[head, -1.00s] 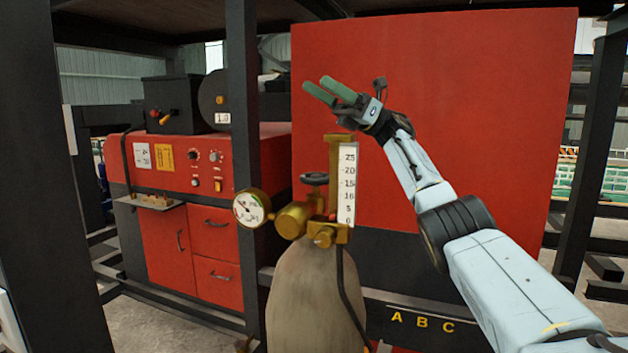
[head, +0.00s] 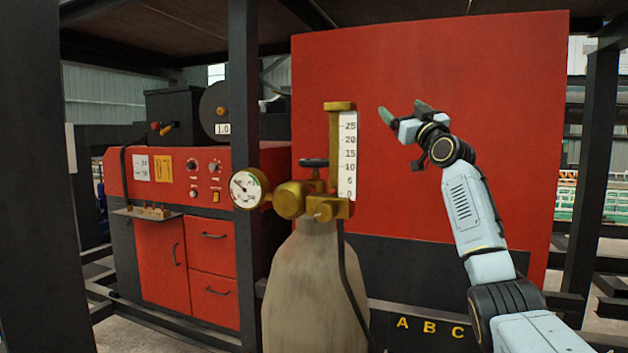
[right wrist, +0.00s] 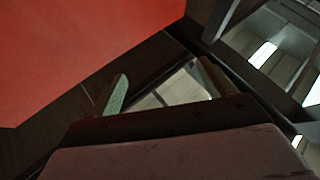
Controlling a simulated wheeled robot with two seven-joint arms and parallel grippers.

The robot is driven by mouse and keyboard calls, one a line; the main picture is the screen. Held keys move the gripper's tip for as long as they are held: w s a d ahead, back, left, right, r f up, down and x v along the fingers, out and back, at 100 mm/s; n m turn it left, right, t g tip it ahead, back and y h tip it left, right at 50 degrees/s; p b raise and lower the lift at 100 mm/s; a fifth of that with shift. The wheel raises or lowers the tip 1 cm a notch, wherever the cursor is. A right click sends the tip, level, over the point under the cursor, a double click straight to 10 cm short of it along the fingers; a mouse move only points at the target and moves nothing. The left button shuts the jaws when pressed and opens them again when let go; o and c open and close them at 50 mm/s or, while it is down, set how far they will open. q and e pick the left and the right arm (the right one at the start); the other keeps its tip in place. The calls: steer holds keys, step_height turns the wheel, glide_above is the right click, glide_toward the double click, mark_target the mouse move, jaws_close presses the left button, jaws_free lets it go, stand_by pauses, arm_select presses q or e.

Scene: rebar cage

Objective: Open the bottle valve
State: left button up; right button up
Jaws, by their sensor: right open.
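A gas bottle (head: 315,285) stands upright in the middle of the head view. On its top sit a brass regulator (head: 292,199), a round pressure gauge (head: 247,189) and a flow scale (head: 347,155). The dark round bottle valve handwheel (head: 314,163) is just above the regulator, left of the scale. My right gripper (head: 403,109) is open and empty, up and to the right of the valve, in front of the red panel. Its green fingers also show in the right wrist view (right wrist: 160,90), with nothing between them. My left gripper is out of view.
A large red panel (head: 450,60) stands behind the bottle. A dark post (head: 244,80) rises left of the valve. A red machine (head: 170,172) with knobs and drawers is further left. A black hose (head: 352,285) runs down the bottle.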

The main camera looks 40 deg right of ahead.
steer(key=s+a+f+n+g+y+b, duration=0.1)
steer(key=s+a+f+n+y+b, duration=0.15)
steer(key=a+f+y, duration=0.55)
steer(key=n+g+y+b, duration=0.2)
steer(key=n+g+y, duration=0.4)
steer(key=y, duration=0.5)
glide_toward(314, 160)
steer(key=p+x, duration=0.1)
steer(key=x, duration=0.2)
steer(key=p+x, duration=0.1)
steer(key=x, duration=0.2)
steer(key=f+p+x, duration=0.1)
steer(key=p+x, duration=0.1)
steer(key=x, duration=0.2)
steer(key=shift+s+a, duration=0.15)
steer(key=shift+a, duration=0.05)
steer(key=shift+c, duration=0.2)
